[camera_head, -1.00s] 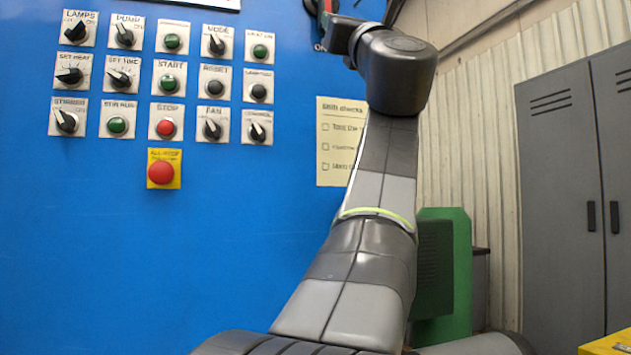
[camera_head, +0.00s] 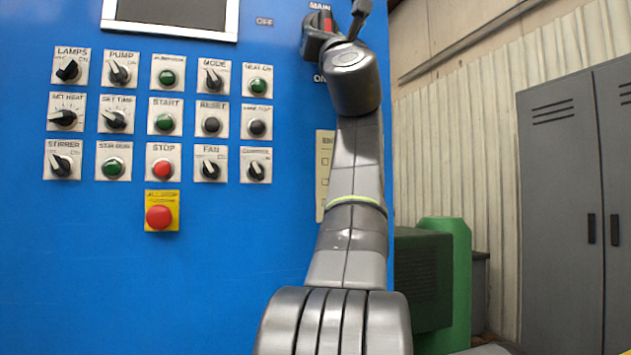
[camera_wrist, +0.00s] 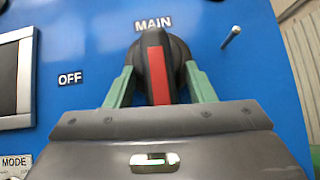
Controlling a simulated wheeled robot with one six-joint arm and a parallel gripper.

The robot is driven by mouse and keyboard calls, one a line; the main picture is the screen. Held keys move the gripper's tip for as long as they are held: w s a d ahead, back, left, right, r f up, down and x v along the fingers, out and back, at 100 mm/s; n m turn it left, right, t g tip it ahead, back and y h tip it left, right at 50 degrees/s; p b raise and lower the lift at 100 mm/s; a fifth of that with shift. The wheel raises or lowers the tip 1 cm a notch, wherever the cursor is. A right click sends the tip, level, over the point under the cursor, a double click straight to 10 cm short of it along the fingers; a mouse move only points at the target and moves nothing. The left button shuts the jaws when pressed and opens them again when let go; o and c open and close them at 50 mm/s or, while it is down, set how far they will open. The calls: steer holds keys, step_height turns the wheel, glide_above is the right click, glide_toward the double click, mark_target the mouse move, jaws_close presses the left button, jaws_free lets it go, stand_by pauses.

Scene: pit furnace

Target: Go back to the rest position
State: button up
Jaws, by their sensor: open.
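The main switch (camera_head: 311,40) is a dark rotary knob with a red-striped handle, high on the blue panel, partly behind my arm. In the wrist view its handle (camera_wrist: 158,72) stands vertical in the picture, under the MAIN label and right of the OFF label. My gripper (camera_wrist: 161,88) is open, with one green finger on each side of the handle. I cannot tell whether the fingers touch it. In the head view the fingers are hidden by my wrist.
The blue panel (camera_head: 200,290) carries rows of knobs and buttons, a red all-stop button (camera_head: 159,216) and a screen (camera_head: 175,12). A paper checklist (camera_head: 324,175) is partly behind my arm. A green machine (camera_head: 446,270) and grey lockers (camera_head: 570,200) stand to the right.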

steer(key=shift+s+a+r+m+h, duration=0.2)
steer(key=shift+s+a+m+h, duration=0.1)
steer(key=shift+m+h, duration=0.45)
steer(key=shift+w+m+h+p, duration=0.15)
steer(key=shift+m+h+p, duration=0.45)
steer(key=shift+m+h, duration=0.55)
steer(key=shift+f+m, duration=0.1)
steer(key=shift+m, duration=0.3)
steer(key=shift+h, duration=0.5)
